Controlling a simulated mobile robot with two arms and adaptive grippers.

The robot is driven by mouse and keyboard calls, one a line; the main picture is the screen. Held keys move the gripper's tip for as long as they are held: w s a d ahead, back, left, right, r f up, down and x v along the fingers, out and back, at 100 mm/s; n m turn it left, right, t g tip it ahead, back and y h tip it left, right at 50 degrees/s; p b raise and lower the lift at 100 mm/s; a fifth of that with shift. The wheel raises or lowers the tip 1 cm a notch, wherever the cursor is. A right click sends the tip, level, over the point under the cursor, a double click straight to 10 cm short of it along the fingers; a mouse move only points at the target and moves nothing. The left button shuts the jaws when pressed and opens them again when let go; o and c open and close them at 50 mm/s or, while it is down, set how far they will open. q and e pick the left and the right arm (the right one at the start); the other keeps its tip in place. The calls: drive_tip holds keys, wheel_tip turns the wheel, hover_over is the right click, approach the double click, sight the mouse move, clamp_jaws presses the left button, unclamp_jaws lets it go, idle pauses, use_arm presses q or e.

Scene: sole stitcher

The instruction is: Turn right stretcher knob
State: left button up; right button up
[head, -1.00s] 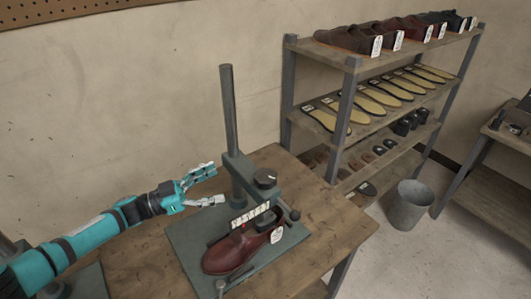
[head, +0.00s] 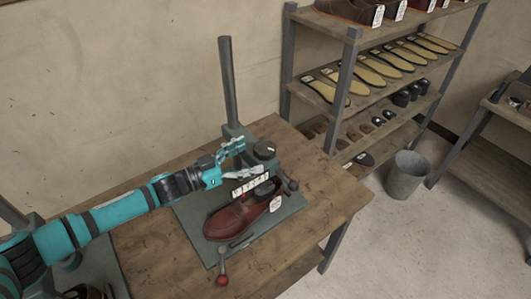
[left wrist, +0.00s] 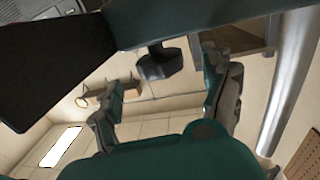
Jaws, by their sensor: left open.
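The right stretcher (head: 270,221) stands on the wooden bench in the head view, with a grey base and a tall post. Its round black knob (head: 265,149) sits on top of the arm, above a reddish-brown shoe (head: 233,219). My left gripper (head: 246,160) is open, its fingers pointing right, just left of the knob. In the left wrist view, a dark knob-like part (left wrist: 160,63) shows between the spread fingers (left wrist: 165,80); I cannot tell whether they touch it. My right gripper is not in view.
A lever with a red ball (head: 222,280) is at the stretcher's front. Another stretcher (head: 95,280) is partly visible at lower left. A shelf (head: 350,40) with shoes and soles stands behind right. A grey bin (head: 406,177) is on the floor. The bench's right side is clear.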

sight(266, 150)
use_arm(q)
drive_tip(key=b+x, duration=0.1)
drive_tip(key=x, duration=0.4)
drive_tip(key=shift+w+d+b, duration=0.2)
drive_tip(key=shift+d+b, duration=0.1)
drive_tip(key=shift+b, duration=0.1)
drive_tip(key=c, duration=1.2)
drive_tip(key=shift+g, duration=0.3)
drive_tip(key=shift+f+m+g+h+b, duration=0.15)
drive_tip(key=shift+m+g+h+b, duration=0.45)
drive_tip(key=shift+m+g+b, duration=0.5)
drive_tip(key=m+g+b, duration=0.1)
drive_tip(key=g+b, duration=0.1)
drive_tip(key=m+g+h+b, duration=0.1)
drive_tip(key=m+g+b, duration=0.1)
drive_tip(key=g, duration=0.1)
drive_tip(key=shift+f+b, duration=0.15)
drive_tip(key=shift+b, duration=0.25)
drive_tip(key=shift+r+m+g+b, duration=0.25)
drive_tip(key=shift+m+g+b, duration=0.35)
drive_tip(key=shift+g+b, duration=0.35)
